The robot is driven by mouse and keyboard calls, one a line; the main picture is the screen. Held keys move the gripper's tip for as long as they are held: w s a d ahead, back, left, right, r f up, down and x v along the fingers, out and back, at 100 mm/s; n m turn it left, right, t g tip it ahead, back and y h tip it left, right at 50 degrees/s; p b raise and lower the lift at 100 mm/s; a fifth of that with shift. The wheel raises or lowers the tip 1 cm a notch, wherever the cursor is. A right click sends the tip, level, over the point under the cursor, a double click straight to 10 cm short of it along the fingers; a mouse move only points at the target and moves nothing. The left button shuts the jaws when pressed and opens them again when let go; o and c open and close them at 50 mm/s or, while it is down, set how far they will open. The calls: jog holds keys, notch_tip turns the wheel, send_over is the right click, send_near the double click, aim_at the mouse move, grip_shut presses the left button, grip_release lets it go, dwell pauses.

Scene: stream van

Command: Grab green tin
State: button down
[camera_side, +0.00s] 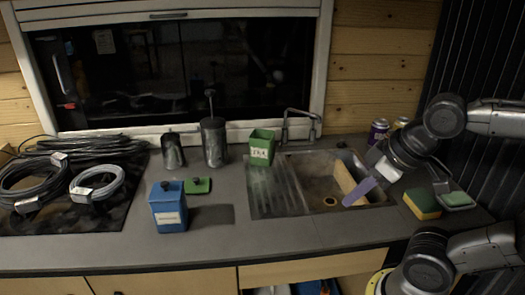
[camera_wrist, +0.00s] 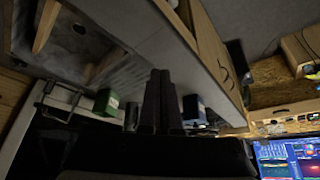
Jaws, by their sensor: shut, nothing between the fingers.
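The green tin (camera_side: 261,149) stands upright and open-topped with a pale label, at the back of the counter on the sink's ribbed drainer. It also shows in the wrist view (camera_wrist: 107,102), left of my fingers. A green lid with a dark knob (camera_side: 198,186) lies on the counter to the left, apart from the tin. My gripper (camera_side: 357,193) is over the right part of the sink, well right of the green tin and not touching it. In the wrist view my fingers (camera_wrist: 160,75) are together, with nothing between them.
A blue lidded tin (camera_side: 168,207) stands front left of the green lid. Two dark metal containers (camera_side: 214,143) stand behind the lid. A tap (camera_side: 297,125) rises behind the sink basin (camera_side: 320,173). Coiled cables (camera_side: 97,185) lie far left, and a sponge (camera_side: 422,204) sits right.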

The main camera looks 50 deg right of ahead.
dwell(0.3)
grip_release()
dwell(0.4)
